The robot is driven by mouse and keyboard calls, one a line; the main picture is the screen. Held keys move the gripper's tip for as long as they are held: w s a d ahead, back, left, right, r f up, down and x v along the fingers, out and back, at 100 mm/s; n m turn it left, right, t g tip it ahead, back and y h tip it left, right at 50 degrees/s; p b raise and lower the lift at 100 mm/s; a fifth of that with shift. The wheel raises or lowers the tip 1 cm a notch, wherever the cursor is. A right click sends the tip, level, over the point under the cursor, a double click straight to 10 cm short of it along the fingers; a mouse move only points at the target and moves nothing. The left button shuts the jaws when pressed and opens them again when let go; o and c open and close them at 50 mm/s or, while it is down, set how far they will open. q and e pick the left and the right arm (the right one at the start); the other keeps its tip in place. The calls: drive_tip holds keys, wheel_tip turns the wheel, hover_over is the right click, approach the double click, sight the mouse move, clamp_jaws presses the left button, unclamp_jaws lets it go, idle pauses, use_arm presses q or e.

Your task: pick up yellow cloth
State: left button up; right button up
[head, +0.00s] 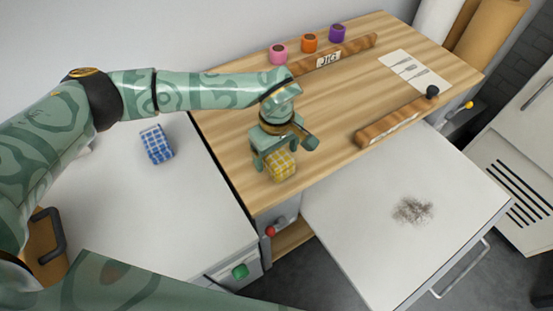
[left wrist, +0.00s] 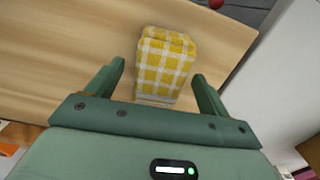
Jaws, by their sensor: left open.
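The yellow cloth (head: 282,165) is a folded yellow and white checked block. It lies on the wooden bench top (head: 225,130) near its front left edge. My left gripper (head: 272,163) is over the cloth with its fingers pointing down. In the left wrist view the cloth (left wrist: 165,65) stands between and beyond the two open fingers (left wrist: 158,82), with space on both sides. I cannot tell whether a finger touches it. My right gripper is not in view.
A blue checked cloth (head: 157,144) lies on the white surface (head: 190,215) at left. Pink (head: 278,54), orange (head: 310,43) and purple (head: 338,33) pots line the bench's back. A wooden bar (head: 395,120) lies right of the gripper. A pale panel (head: 350,235) with a grey smudge is in front.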

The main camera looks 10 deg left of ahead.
use_arm(q)
wheel_tip(320, 180, down, 3)
drive_tip(key=shift+r, duration=0.2)
drive_tip(key=shift+c, duration=0.3)
drive_tip(key=c, duration=1)
drive_tip(key=shift+r, duration=0.15)
